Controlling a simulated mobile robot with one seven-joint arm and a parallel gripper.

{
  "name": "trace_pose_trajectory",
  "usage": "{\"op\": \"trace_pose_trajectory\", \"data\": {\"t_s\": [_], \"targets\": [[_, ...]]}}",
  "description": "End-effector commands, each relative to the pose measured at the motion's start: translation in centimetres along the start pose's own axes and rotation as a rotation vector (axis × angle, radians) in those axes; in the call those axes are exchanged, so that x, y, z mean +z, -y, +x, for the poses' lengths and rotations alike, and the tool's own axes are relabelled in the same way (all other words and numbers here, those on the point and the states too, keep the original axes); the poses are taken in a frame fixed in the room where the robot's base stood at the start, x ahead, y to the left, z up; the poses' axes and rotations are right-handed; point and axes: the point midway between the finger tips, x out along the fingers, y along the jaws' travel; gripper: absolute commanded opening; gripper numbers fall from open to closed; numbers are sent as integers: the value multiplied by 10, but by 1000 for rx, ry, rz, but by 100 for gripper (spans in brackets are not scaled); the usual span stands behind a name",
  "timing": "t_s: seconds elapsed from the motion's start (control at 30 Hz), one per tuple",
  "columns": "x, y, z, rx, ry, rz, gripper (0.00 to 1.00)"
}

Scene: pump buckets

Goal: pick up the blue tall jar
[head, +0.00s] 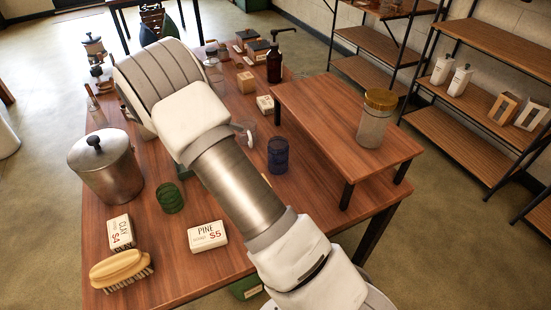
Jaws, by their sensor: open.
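The blue tall jar (278,155) stands upright on the wooden table, right of my arm and left of the raised wooden shelf. It is dark blue and looks see-through. My arm crosses the middle of the head view from the lower right to the upper left. I cannot make out my gripper; the arm may hide it. Nothing visible touches the jar.
A clear glass item (245,129) stands just behind the jar. A gold-lidded jar (376,118) stands on the raised shelf (325,105). A green jar (170,197), metal canister (105,168), soap box (207,236) and brush (121,270) occupy the left and front.

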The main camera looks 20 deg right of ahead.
Motion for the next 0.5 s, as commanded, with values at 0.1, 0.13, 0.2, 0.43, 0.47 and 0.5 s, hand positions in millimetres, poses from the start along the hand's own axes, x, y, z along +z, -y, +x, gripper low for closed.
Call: {"op": "trace_pose_trajectory", "data": {"t_s": [0.1,0.13,0.2,0.43,0.47,0.5], "targets": [[-28,-4,7,25,83,-62,100],[-33,-5,8,30,97,-73,100],[-40,-6,9,38,125,-92,100],[-44,-8,28,43,152,-111,100],[-43,-8,34,42,153,-111,100],[-42,-9,42,42,152,-111,100]]}}
